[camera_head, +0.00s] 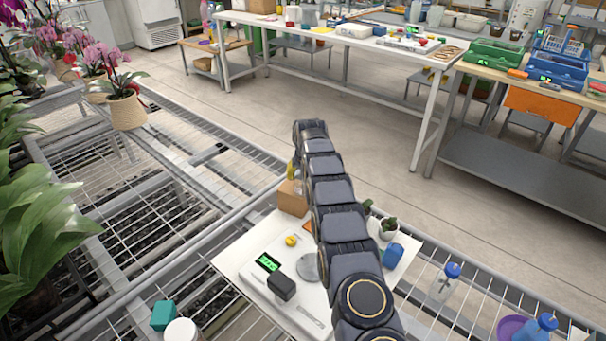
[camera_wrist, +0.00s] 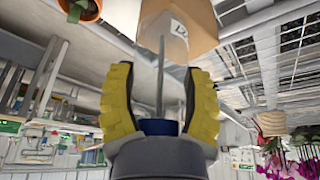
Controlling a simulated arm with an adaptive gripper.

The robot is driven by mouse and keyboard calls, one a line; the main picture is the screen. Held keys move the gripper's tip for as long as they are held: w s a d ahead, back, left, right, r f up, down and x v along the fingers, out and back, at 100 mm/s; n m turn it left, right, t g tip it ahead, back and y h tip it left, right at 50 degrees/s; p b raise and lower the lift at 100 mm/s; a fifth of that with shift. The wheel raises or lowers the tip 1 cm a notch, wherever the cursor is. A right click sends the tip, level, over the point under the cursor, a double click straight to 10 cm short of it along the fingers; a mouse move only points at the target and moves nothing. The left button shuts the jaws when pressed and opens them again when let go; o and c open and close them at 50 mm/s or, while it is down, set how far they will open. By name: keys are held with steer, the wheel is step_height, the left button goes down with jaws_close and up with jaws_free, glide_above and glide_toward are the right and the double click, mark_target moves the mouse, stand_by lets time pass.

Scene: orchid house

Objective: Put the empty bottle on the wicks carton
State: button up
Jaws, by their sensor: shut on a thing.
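My gripper (camera_wrist: 160,90) has yellow fingers on both sides of a clear bottle (camera_wrist: 171,45) with a blue cap (camera_wrist: 158,127) and a thin tube inside. The bottle looks empty, and its far end overlaps a brown cardboard carton (camera_wrist: 200,18) in the wrist view. In the head view the carton (camera_head: 291,199) stands at the far left of the white board, partly behind my arm. Only a yellow edge of my gripper (camera_head: 291,170) shows just above it. I cannot tell whether the bottle touches the carton.
The white board (camera_head: 240,252) holds a black scale display, a yellow object, a round grey disc and a potted cactus (camera_head: 388,228). Another blue-capped bottle (camera_head: 446,281) stands on the wire bench to the right. Orchids (camera_head: 121,85) stand at left.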

steer(key=shift+f, duration=0.1)
steer(key=o, duration=1)
steer(key=s+d+r+g, duration=0.1)
steer(key=s+r, duration=1.4)
steer(key=r, duration=0.2)
steer(key=s+d+g, duration=0.1)
steer(key=s, duration=1.2)
steer(key=s+d+g, duration=0.1)
steer(key=s+g, duration=0.1)
steer(key=s, duration=1.2)
steer(key=s+d+g, duration=0.1)
steer(key=s+g, duration=0.1)
steer(key=s, duration=1.1)
steer(key=shift+s+d+r, duration=0.25)
steer(key=shift+s+r, duration=0.1)
